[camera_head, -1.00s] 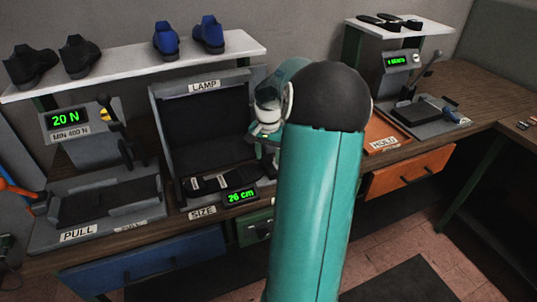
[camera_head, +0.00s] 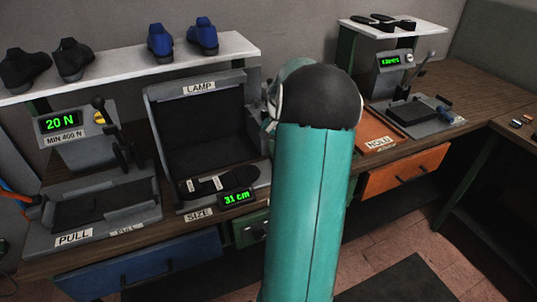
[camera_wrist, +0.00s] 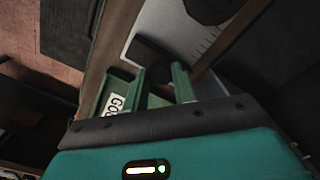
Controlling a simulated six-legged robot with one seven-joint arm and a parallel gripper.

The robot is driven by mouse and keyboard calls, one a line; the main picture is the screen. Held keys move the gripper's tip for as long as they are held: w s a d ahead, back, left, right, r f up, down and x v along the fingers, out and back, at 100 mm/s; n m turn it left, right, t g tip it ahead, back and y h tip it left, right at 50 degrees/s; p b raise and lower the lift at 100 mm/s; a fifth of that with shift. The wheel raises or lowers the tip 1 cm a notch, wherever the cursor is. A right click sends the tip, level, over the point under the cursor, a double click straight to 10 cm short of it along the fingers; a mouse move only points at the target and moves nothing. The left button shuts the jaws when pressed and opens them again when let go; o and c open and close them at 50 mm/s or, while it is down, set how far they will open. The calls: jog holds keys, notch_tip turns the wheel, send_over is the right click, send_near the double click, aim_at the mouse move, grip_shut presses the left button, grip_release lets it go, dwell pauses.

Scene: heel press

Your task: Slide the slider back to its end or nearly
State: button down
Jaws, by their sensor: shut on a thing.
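The size gauge (camera_head: 165,188) stands under the LAMP panel, with a SIZE label and a green display (camera_head: 237,197) reading 31 cm. It also shows in the wrist view as a pale plate with scale marks (camera_wrist: 205,42). The slider appears to be the dark block (camera_wrist: 152,52) on that plate. My gripper (camera_wrist: 159,72) has its two green fingers at the dark block and is shut on it; the exact contact is hard to see. In the head view my arm hides the gripper and the slider.
A dark sole (camera_head: 213,184) with pale bands lies on the gauge. The PULL tester (camera_head: 105,222) stands left, its display reading 20 N. A green drawer (camera_head: 250,229) is below the gauge. An orange HOLD tray (camera_head: 372,133) and a lever press (camera_head: 425,122) stand right.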

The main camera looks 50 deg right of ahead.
jog(key=shift+s+d, duration=0.15)
jog(key=shift+d, duration=0.2)
jog(key=shift+r, duration=0.1)
jog(key=c, duration=1.1)
grip_release()
jog(key=shift+d, duration=0.1)
jog(key=shift+c, duration=0.2)
jog(key=shift+r, duration=0.2)
notch_tip(320, 180, up, 13)
jog(key=shift+r, duration=0.15)
jog(key=shift+a, duration=0.2)
